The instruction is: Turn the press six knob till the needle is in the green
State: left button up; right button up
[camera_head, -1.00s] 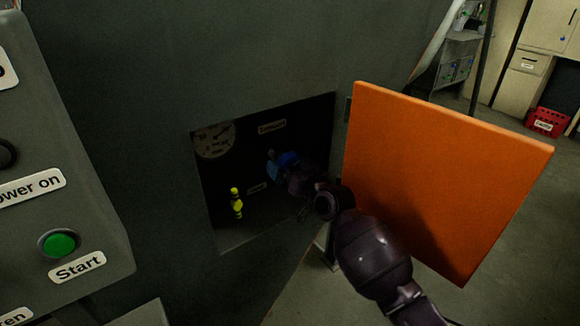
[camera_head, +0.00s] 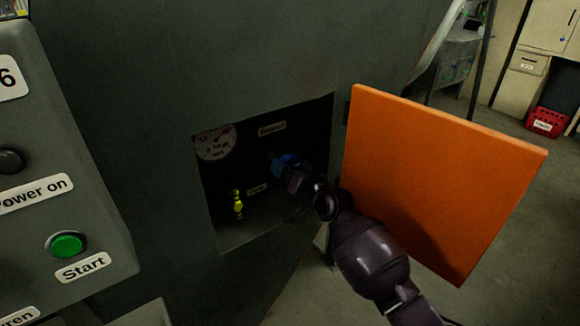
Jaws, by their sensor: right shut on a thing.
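The press (camera_head: 250,50) is a large dark grey-green body with an open recess in its side. A round white gauge (camera_head: 216,143) sits at the recess's upper left; its needle and any green zone are too small and dark to read. My right gripper (camera_head: 279,163) reaches into the recess from the lower right and is shut on the knob, beside the gauge. A blue part shows at the gripper, and the knob is mostly hidden by it. My left gripper is not in view.
An orange door (camera_head: 440,180) stands open just right of my right arm. A yellow valve (camera_head: 237,203) is low in the recess. A control panel (camera_head: 90,150) with a green Start button (camera_head: 67,244) is at left. A red crate (camera_head: 547,122) stands far right.

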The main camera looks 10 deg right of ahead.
jog(key=shift+r+m, duration=0.15)
jog(key=shift+m, duration=0.75)
jog(key=shift+m+p, duration=0.5)
jog(key=shift+m, duration=1)
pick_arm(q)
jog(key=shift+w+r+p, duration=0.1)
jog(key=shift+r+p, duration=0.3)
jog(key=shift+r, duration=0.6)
pick_arm(e)
jog(key=shift+m, duration=0.9)
jog(key=o, duration=0.9)
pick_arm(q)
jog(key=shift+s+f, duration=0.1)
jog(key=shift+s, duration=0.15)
